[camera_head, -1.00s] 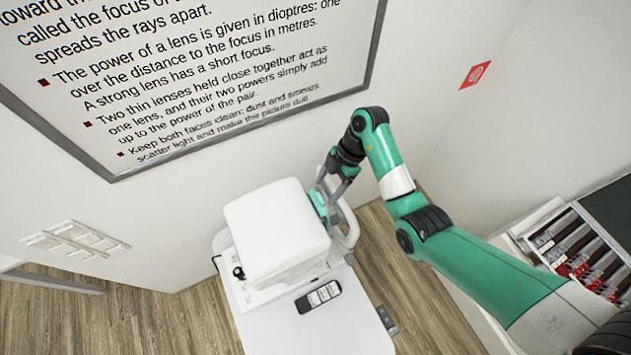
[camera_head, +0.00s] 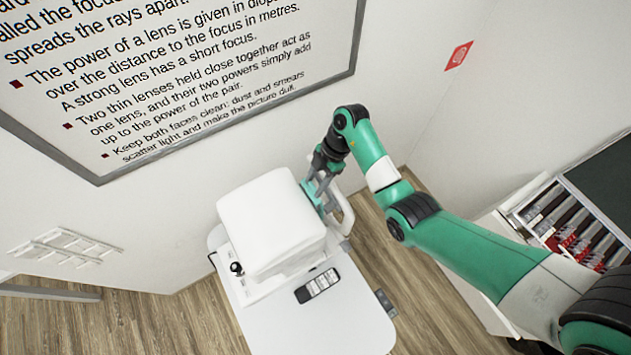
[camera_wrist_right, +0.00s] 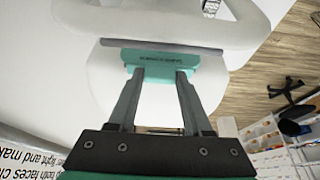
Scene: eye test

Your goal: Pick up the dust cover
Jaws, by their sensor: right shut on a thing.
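The dust cover (camera_head: 311,193) appears to be a small teal piece at the right side of the white instrument head (camera_head: 262,208). In the right wrist view the dust cover (camera_wrist_right: 160,60) is a teal block with small dark lettering. My right gripper (camera_head: 318,190) is shut on it from above, between the instrument head and a white loop-shaped frame (camera_head: 346,215). In the right wrist view the two grey fingers of the right gripper (camera_wrist_right: 158,80) reach its edges. I cannot tell whether it touches the instrument. My left gripper is not in view.
The instrument stands on a white table (camera_head: 345,320). A black remote-like device (camera_head: 317,286) lies on the table. A wall poster (camera_head: 200,75) hangs behind. Wooden floor shows around the table.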

